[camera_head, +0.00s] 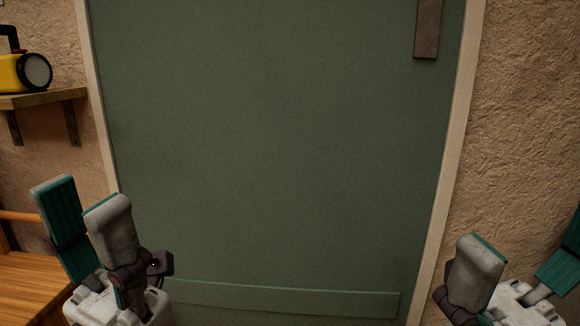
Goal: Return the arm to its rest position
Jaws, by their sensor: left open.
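My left gripper (82,198) is at the lower left, pointing up. Its two teal-lined grey fingers stand apart with nothing between them. My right gripper (524,250) is at the lower right, partly cut off by the picture edge. Its fingers are spread wide and I see nothing between them. No preserve jars are in view.
A green door (270,150) in a pale frame fills the middle, with a dark handle (427,30) at upper right. A wooden shelf (62,96) at left bears a yellow lantern (12,76). A wooden surface (30,285) lies at lower left, beside my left gripper.

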